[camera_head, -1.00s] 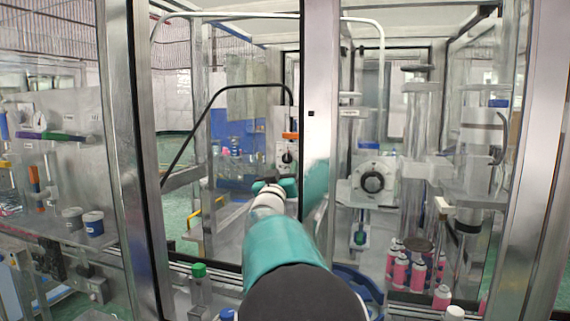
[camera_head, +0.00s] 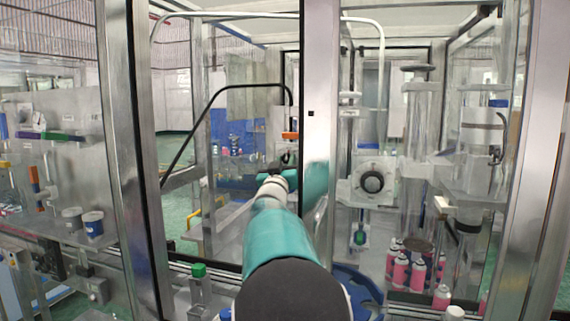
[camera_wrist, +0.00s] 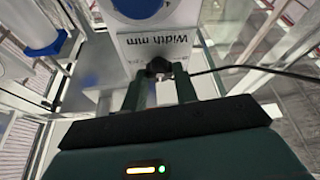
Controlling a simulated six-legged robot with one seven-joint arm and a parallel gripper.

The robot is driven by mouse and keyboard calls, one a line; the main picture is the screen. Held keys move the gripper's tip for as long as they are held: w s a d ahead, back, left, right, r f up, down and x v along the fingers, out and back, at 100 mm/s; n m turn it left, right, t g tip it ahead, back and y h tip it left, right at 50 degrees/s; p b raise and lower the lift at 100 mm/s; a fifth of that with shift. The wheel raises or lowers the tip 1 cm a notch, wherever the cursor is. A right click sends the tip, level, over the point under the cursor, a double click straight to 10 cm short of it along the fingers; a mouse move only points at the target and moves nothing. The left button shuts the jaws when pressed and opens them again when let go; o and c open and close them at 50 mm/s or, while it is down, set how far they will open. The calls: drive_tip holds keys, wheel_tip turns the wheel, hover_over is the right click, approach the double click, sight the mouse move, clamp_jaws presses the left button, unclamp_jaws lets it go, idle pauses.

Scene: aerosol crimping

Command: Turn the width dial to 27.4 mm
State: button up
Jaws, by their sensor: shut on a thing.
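The width dial, a small black knob (camera_wrist: 158,66), sits on a white panel (camera_wrist: 150,50) lettered "Width mm", which appears upside down in the wrist view. My gripper (camera_wrist: 159,74) has its two dark green fingers on either side of the knob and is shut on it. The dial's reading is not legible. In the head view the panel (camera_head: 281,120) stands behind the metal post's left edge, and my arm largely hides the knob. My gripper (camera_head: 278,177) is at the panel's lower part there.
A metal post (camera_head: 316,90) stands just right of my arm. A bent black bar (camera_head: 215,100) crosses to its left. A machine with a large round dial (camera_head: 372,182) and several pink cans (camera_head: 400,270) stand at the right. A dark cable (camera_wrist: 250,70) runs beside the knob.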

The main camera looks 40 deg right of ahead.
drive_tip(key=shift+m, duration=0.3)
drive_tip(key=m+g, duration=0.1)
drive_tip(key=m, duration=0.1)
drive_tip(key=m+g+h, duration=0.1)
drive_tip(key=m, duration=0.1)
drive_tip(key=shift+w+a+m, duration=0.1)
drive_tip(key=shift+w+m, duration=0.05)
drive_tip(key=shift+m, duration=0.15)
drive_tip(key=m+g, duration=0.2)
drive_tip(key=m, duration=0.2)
drive_tip(key=m+g+h, duration=0.1)
drive_tip(key=m+g, duration=0.1)
drive_tip(key=m, duration=0.2)
drive_tip(key=shift+w+a+g, duration=0.1)
drive_tip(key=shift+w+g, duration=0.05)
drive_tip(key=shift+g, duration=0.15)
drive_tip(key=m+g, duration=0.1)
drive_tip(key=m, duration=0.1)
drive_tip(key=m+g, duration=0.1)
drive_tip(key=m, duration=0.2)
drive_tip(key=shift+r+m+y, duration=0.1)
drive_tip(key=shift+m+y, duration=0.2)
drive_tip(key=shift+y, duration=0.1)
drive_tip(key=shift+r+m+g+y, duration=0.1)
drive_tip(key=shift+m+g+y, duration=0.3)
drive_tip(key=shift+m, duration=0.8)
drive_tip(key=shift+r+m+g+y, duration=0.1)
drive_tip(key=shift+m+g+y, duration=0.25)
drive_tip(key=shift+m, duration=0.85)
drive_tip(key=o, duration=1)
